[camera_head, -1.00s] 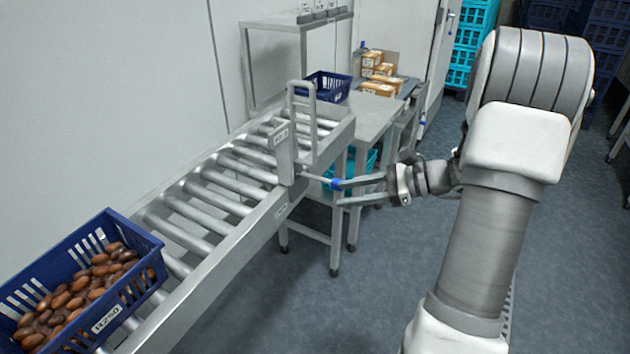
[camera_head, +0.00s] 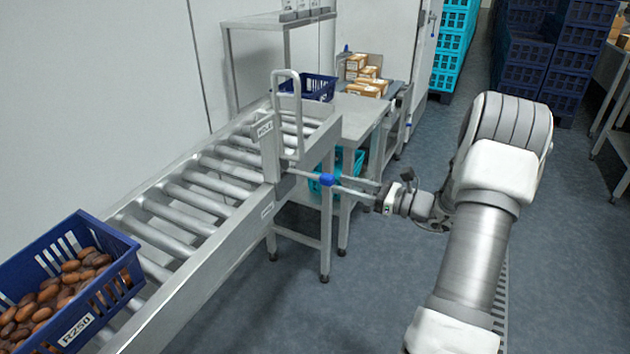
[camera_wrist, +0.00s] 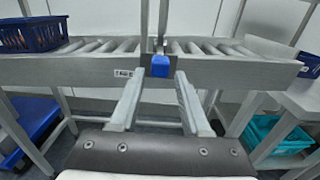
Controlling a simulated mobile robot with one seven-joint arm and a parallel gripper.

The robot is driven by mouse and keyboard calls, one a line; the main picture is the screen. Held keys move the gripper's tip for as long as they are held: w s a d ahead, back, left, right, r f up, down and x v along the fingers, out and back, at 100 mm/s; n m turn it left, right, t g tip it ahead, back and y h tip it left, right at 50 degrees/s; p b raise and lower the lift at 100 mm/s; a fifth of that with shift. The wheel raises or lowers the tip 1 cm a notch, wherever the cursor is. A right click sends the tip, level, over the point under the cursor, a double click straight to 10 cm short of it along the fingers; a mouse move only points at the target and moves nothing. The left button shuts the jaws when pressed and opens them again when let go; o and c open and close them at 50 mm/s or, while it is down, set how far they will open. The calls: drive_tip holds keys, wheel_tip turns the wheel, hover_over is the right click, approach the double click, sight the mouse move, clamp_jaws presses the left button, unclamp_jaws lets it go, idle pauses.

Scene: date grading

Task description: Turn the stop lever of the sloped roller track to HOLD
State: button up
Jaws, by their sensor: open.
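The stop lever is a thin metal rod with a blue knob (camera_head: 327,180), sticking out from the side of the sloped roller track (camera_head: 232,232). An upright stop plate (camera_head: 268,146) with a metal hoop stands above the lever's root; its small label seems to read HOLD. My gripper (camera_head: 343,186) is open, its fingers pointing at the knob. In the wrist view, the blue knob (camera_wrist: 160,66) shows between and just beyond the fingertips (camera_wrist: 158,82). I cannot tell whether either finger touches it.
A blue crate of dates (camera_head: 110,262) sits on the rollers at the lower left. Past the stop, a table (camera_head: 365,118) holds boxes and a blue basket (camera_head: 318,88). A teal basket (camera_head: 352,163) is below.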

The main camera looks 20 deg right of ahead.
sight(315, 177)
drive_tip(key=b+x, duration=0.1)
drive_tip(key=x, duration=0.7)
drive_tip(key=shift+w+a, duration=0.2)
drive_tip(key=shift+w, duration=0.05)
clamp_jaws()
idle(1.0)
